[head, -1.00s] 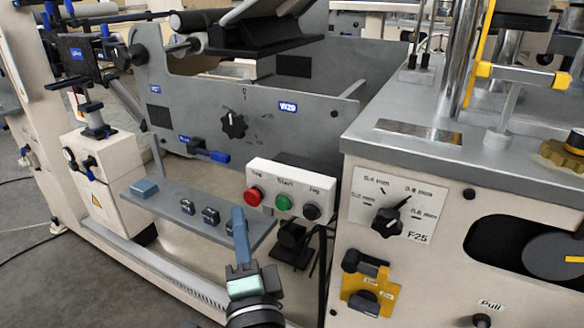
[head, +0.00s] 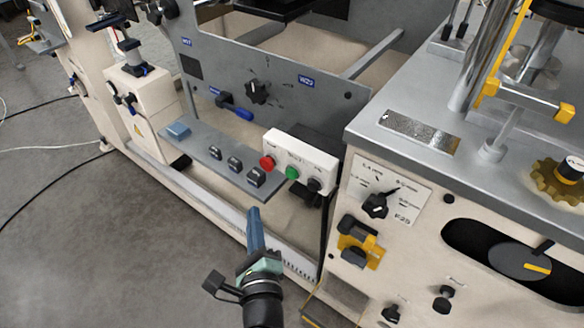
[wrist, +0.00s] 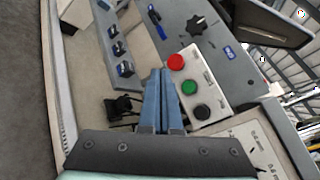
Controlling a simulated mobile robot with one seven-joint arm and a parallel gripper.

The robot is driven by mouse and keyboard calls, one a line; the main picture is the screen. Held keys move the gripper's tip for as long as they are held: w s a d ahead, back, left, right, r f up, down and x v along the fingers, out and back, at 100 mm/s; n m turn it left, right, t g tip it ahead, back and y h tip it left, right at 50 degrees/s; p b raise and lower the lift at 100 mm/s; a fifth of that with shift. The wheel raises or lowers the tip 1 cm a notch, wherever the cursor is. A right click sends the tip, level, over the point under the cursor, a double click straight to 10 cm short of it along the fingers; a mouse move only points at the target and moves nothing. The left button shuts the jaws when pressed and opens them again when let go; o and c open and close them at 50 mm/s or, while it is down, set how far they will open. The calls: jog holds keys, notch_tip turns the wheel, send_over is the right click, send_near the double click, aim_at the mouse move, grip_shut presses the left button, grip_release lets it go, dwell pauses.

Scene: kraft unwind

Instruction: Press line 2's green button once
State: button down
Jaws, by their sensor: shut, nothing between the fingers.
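A white button box (head: 301,158) carries a red button (head: 267,163), a green button (head: 292,173) and a black button (head: 314,185) in a row. The green button also shows in the wrist view (wrist: 189,87), between the red button (wrist: 176,61) and the black button (wrist: 202,112). My gripper (head: 253,212) is shut and empty, below and left of the box in the head view. In the wrist view its blue fingers (wrist: 160,72) lie together, just left of the red and green buttons. I see no contact with the green button in the head view.
A grey shelf (head: 205,160) with several small dark blocks runs left of the box. A cream cabinet with a dial (head: 375,205) and a yellow-black switch (head: 360,243) stands at right. The grey panel (head: 270,100) with a black knob rises behind. Open floor lies at left.

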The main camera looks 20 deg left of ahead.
jog(key=shift+w, duration=0.1)
jog(key=b, duration=0.3)
send_near(286, 174)
jog(key=shift+w+a+f, duration=0.2)
jog(key=shift+w+a, duration=0.75)
jog(key=shift+w, duration=0.1)
jog(key=shift+w+a+f, duration=0.2)
jog(key=shift+w+a, duration=0.75)
jog(key=shift+w, duration=0.1)
jog(key=shift+w+d, duration=0.15)
jog(key=shift+w, duration=0.2)
jog(key=shift+w+d, duration=0.2)
jog(key=shift+w, duration=0.3)
dwell(1.1)
jog(key=shift+s, duration=0.1)
jog(key=shift+s+a+p, duration=0.35)
jog(key=shift+s, duration=0.45)
